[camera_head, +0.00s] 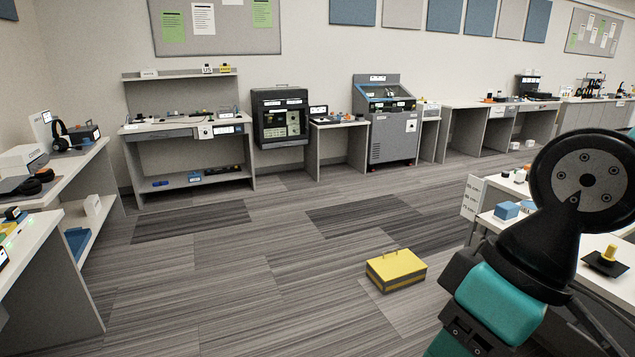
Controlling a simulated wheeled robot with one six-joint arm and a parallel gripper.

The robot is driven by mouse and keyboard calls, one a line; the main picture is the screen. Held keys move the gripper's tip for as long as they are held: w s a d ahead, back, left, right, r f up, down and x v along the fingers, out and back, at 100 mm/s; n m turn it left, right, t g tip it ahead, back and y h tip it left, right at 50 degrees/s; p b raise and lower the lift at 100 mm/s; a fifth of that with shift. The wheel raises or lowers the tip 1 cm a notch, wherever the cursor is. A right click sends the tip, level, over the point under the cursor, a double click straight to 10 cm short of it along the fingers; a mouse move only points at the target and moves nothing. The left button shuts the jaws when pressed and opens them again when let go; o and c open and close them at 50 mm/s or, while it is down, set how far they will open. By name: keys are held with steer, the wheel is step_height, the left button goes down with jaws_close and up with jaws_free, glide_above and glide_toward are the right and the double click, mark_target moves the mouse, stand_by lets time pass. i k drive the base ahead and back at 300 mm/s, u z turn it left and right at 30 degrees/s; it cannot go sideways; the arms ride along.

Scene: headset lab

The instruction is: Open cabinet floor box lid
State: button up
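A box with a yellow lid (397,264) and darker sides stands on the carpet, right of the middle of the picture. Its lid looks shut. A thin handle shows at its back edge. My arm, with a teal link and a round black joint, fills the lower right corner. My gripper's fingers are not in view. The arm in view is apart from the box in the picture.
A bench (610,275) with small parts stands at the right, partly behind my arm. Desks (55,275) with headsets line the left. Workbenches and a grey machine (392,138) stand along the back wall. The carpet (240,285) left of the box is clear.

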mark_target(398, 265)
steer(key=z, duration=0.1)
steer(key=i, duration=2.15)
steer(key=z, duration=0.25)
steer(key=i, duration=1.95)
steer(key=z, duration=0.2)
